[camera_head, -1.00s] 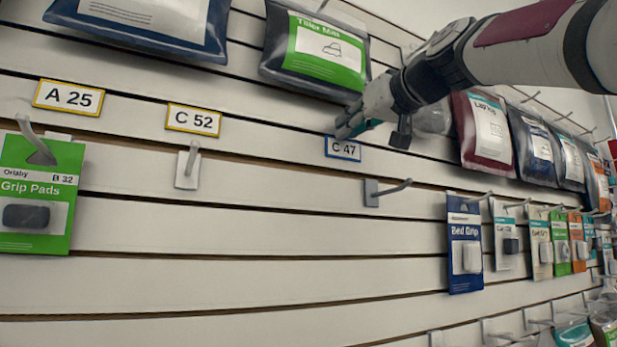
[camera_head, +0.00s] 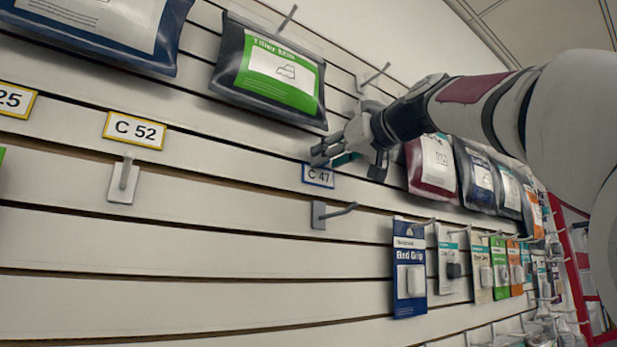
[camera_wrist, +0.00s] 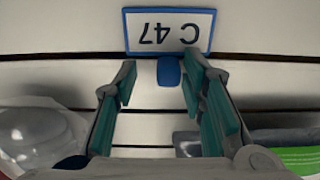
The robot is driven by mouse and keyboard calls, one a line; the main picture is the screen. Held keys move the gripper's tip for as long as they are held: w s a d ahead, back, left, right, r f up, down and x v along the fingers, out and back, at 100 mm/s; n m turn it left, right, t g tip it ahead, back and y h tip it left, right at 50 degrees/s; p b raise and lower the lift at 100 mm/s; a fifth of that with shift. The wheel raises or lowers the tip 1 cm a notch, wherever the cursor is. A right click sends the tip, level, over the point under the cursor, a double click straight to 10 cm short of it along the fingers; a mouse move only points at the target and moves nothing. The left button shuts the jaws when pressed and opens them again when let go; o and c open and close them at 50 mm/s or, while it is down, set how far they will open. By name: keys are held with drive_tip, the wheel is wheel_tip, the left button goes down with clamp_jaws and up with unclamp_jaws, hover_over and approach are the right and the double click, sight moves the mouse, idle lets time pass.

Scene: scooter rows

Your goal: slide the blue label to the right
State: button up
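The blue-edged label "C 47" (camera_head: 318,176) sits on a slat of the wall panel, right of the yellow-edged label C 52 (camera_head: 134,130). In the wrist view the blue label (camera_wrist: 168,31) appears upside down, with a small blue tab (camera_wrist: 168,71) at its edge. My gripper (camera_head: 322,155) is just above the label in the head view. In the wrist view my gripper (camera_wrist: 159,70) is open, its teal-padded fingers on either side of the tab. Contact with the label's face cannot be seen.
An empty hook (camera_head: 335,213) juts out just below the blue label. A Tiller Mitts pouch (camera_head: 270,72) hangs above left. A maroon pouch (camera_head: 431,163) hangs to the right, near my arm. The slats between the two labels are bare.

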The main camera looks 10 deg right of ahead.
drive_tip(key=v, duration=1.2)
drive_tip(key=shift+f, duration=0.15)
idle(0.4)
drive_tip(key=s+a+f+m+g+h, duration=0.1)
drive_tip(key=s+a+f+g, duration=0.2)
drive_tip(key=f, duration=1.1)
drive_tip(key=s+f+m+g+h, duration=0.2)
drive_tip(key=s+f+g, duration=0.15)
drive_tip(key=f, duration=1.05)
drive_tip(key=s+a+f+m+g+h, duration=0.1)
drive_tip(key=s+a+f+g, duration=0.3)
drive_tip(key=f, duration=1)
drive_tip(key=s+d+f+g+h, duration=0.2)
drive_tip(key=s+d+f, duration=0.2)
drive_tip(key=s+f, duration=0.6)
wheel_tip(320, 180, down, 4)
drive_tip(key=shift+s+f+h+p, duration=0.25)
drive_tip(key=shift+h+p, duration=0.05)
drive_tip(key=shift+h, duration=0.1)
